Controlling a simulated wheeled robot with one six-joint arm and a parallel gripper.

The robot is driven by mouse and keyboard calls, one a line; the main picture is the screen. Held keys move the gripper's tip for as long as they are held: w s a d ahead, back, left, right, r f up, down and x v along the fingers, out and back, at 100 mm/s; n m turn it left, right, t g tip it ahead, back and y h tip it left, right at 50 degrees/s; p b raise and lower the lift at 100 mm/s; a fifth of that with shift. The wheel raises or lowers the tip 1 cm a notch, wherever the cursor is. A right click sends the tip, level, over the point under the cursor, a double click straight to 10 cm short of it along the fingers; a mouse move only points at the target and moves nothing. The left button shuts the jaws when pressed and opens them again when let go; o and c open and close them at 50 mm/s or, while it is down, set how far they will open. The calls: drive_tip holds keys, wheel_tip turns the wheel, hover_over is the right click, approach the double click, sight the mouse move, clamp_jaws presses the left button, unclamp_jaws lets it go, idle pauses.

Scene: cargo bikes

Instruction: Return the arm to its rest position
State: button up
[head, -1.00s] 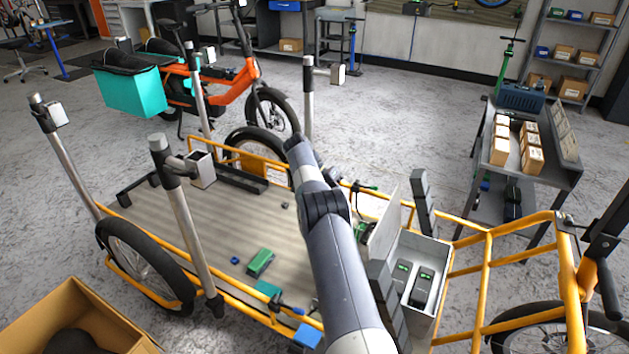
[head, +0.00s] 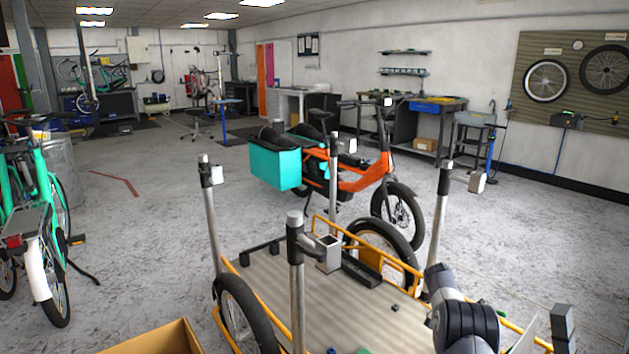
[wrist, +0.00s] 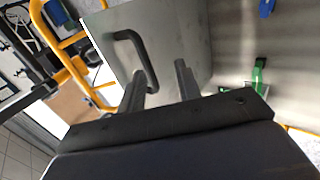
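My arm (head: 465,322) shows at the bottom right of the head view, over the cargo bike's deck; my gripper's fingers are not visible there.
The cargo bike's deck (head: 300,290) has upright posts, one nearby (head: 296,270). An orange bike (head: 365,180) with a teal bag stands behind it. A cardboard box (head: 160,340) is at the bottom left. Green bikes (head: 40,210) stand far left. Floor between is open.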

drive_tip(key=shift+x, duration=0.75)
